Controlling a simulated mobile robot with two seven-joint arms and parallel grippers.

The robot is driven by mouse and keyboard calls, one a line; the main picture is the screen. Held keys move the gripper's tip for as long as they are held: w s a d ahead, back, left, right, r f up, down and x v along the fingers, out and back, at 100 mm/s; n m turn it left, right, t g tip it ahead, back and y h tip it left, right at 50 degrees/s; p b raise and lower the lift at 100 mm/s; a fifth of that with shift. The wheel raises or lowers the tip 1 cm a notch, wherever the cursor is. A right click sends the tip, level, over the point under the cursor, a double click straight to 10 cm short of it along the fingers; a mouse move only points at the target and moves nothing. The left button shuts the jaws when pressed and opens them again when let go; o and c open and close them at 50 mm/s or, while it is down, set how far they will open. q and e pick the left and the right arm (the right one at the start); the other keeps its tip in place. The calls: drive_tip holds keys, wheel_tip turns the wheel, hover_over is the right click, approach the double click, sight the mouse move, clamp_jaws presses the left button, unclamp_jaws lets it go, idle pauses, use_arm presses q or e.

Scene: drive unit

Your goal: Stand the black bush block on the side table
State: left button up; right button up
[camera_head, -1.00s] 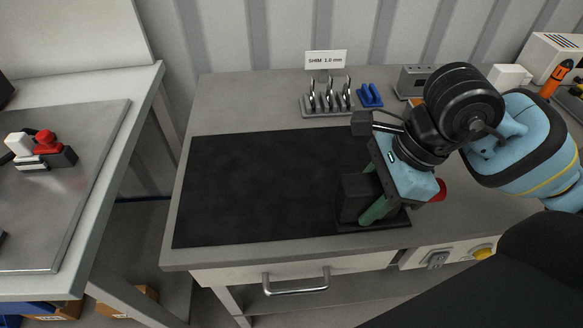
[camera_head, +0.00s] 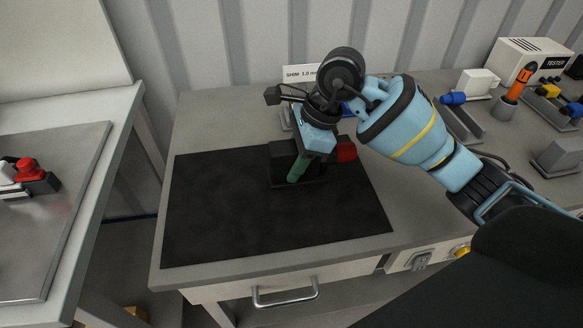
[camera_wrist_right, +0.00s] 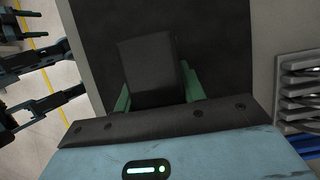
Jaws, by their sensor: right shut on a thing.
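The black bush block (camera_head: 283,152) is held by my right gripper (camera_head: 298,168), whose green fingers show on it. A dark flat part shows under the fingers; against the black mat its edges are hard to tell. In the right wrist view the block (camera_wrist_right: 148,65) sits between the two green fingers of my right gripper (camera_wrist_right: 157,94). The block is over the far part of the mat, but I cannot tell how high. A metal-topped table (camera_head: 75,150) stands at the left; I cannot tell for sure that it is the side table.
The black mat (camera_head: 220,220) lies on the grey bench (camera_head: 225,115), mostly clear. A gap separates the bench from the left table. A red, white and black item (camera_head: 30,175) stands on that table. Shim rack and card are partly hidden behind my arm. A tester (camera_head: 525,65) stands far right.

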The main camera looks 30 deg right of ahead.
drive_tip(key=shift+w+a+f, duration=0.1)
drive_tip(key=shift+w+f, duration=0.05)
drive_tip(key=shift+w, duration=0.3)
wheel_tip(320, 180, down, 3)
drive_tip(key=shift+f, duration=0.1)
drive_tip(key=shift+f, duration=0.2)
drive_tip(key=o, duration=1.1)
drive_tip(key=shift+r, duration=0.5)
drive_tip(key=v, duration=1.1)
drive_tip(key=shift+s+d+r, duration=0.15)
drive_tip(key=shift+d, duration=0.15)
